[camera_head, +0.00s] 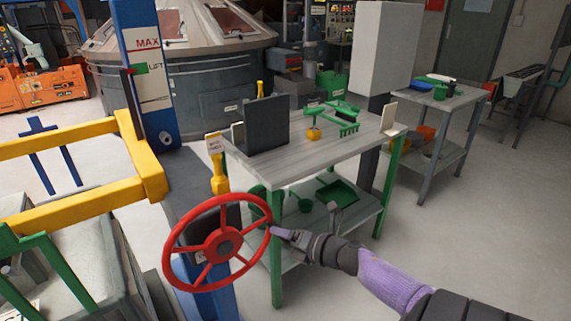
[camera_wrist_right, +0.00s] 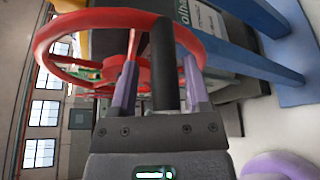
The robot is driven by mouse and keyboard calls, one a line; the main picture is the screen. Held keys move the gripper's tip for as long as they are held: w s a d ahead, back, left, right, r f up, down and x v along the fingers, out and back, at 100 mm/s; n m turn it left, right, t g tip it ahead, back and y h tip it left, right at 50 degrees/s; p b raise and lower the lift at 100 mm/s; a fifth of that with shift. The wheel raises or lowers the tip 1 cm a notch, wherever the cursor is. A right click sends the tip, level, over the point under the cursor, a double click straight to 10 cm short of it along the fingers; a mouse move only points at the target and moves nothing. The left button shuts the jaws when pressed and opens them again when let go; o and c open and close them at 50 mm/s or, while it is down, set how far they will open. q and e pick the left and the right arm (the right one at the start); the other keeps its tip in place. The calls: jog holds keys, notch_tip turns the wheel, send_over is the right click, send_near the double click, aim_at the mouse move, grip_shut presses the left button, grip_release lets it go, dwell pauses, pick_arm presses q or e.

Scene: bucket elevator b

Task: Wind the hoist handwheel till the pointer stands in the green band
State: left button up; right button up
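The red handwheel (camera_head: 224,243) stands tilted at the front, on a blue stand (camera_head: 205,290). My right gripper (camera_head: 277,232) is at its right edge. In the right wrist view, the wheel's black handle (camera_wrist_right: 164,65) stands between the two purple fingers of my right gripper (camera_wrist_right: 161,75). A gap shows on each side of the handle, so the fingers look open around it. The blue post (camera_head: 145,90) carries a MAX mark and a small green patch (camera_head: 140,68). A small dark and reddish piece (camera_head: 127,72) is beside the patch; I cannot tell how the pointer stands. My left gripper is not in view.
A grey-topped table (camera_head: 315,150) with green legs stands behind the wheel, bearing a dark panel (camera_head: 267,123) and green items. A yellow frame (camera_head: 75,135) is at the left. A second table (camera_head: 445,98) stands farther right. The floor at the right is clear.

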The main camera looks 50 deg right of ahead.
jog(key=shift+o, duration=0.2)
jog(key=shift+f, duration=0.1)
jog(key=shift+s, duration=0.2)
jog(key=p+v, duration=0.2)
jog(key=v, duration=0.7)
jog(key=shift+s, duration=0.25)
jog(key=shift+d, duration=0.1)
